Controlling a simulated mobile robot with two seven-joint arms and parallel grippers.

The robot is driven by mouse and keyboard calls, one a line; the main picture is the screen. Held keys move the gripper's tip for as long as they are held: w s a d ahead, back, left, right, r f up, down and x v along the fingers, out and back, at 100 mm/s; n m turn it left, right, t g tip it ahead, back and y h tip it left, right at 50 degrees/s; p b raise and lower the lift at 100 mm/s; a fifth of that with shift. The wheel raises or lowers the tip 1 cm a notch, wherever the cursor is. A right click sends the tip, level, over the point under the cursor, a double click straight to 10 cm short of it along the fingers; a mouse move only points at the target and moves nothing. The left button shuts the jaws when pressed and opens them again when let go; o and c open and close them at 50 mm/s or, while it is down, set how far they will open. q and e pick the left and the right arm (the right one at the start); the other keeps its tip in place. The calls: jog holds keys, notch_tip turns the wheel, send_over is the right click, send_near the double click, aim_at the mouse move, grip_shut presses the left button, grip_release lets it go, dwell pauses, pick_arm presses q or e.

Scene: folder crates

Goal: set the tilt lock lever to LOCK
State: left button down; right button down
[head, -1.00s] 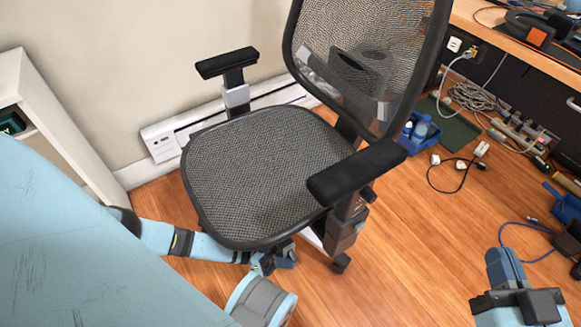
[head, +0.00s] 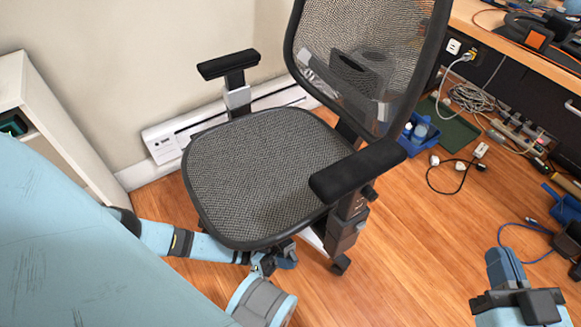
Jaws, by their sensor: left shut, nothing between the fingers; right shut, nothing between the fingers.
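The office chair has a grey mesh seat (head: 262,175) with a dark rim, a mesh backrest (head: 375,50) and two black armrests. The tilt lock lever cannot be made out; the seat hides most of the mechanism below. My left gripper (head: 277,259) is low at the seat's front edge, partly under it and close to dark parts beneath the seat. Its fingers are small and partly hidden, shut with nothing seen between them. I cannot tell whether it touches the chair. My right gripper (head: 506,268) is shut and empty over the floor at the lower right, away from the chair.
The near armrest (head: 357,172) overhangs the seat's right side. A white shelf unit (head: 62,130) and a baseboard heater (head: 165,140) stand by the wall. A desk (head: 500,35), cables (head: 478,100) and a blue bin (head: 418,133) are at right. Wood floor between chair and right gripper is clear.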

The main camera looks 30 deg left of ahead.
pick_arm(q)
jog(key=shift+w+d+r, duration=0.1)
jog(key=shift+d+r, duration=0.2)
jog(key=shift+r, duration=0.3)
jog(key=shift+w+a, duration=0.15)
jog(key=shift+f, duration=0.1)
jog(key=a+f+b, duration=0.1)
jog(key=b, duration=0.1)
jog(key=a+f+b, duration=0.1)
jog(key=f+b, duration=0.1)
jog(key=shift+w+f, duration=0.1)
jog(key=shift+w, duration=0.3)
jog(key=shift+f, duration=0.1)
jog(key=shift+w+a+f+b, duration=0.1)
jog(key=shift+a+f+b, duration=0.2)
jog(key=shift+f, duration=0.5)
jog(key=shift+a+f+b, duration=0.25)
jog(key=shift+f, duration=0.6)
jog(key=shift+w+a+f+b, duration=0.1)
jog(key=shift+a+f+b, duration=0.2)
jog(key=shift+f, duration=0.5)
jog(key=shift+s, duration=0.1)
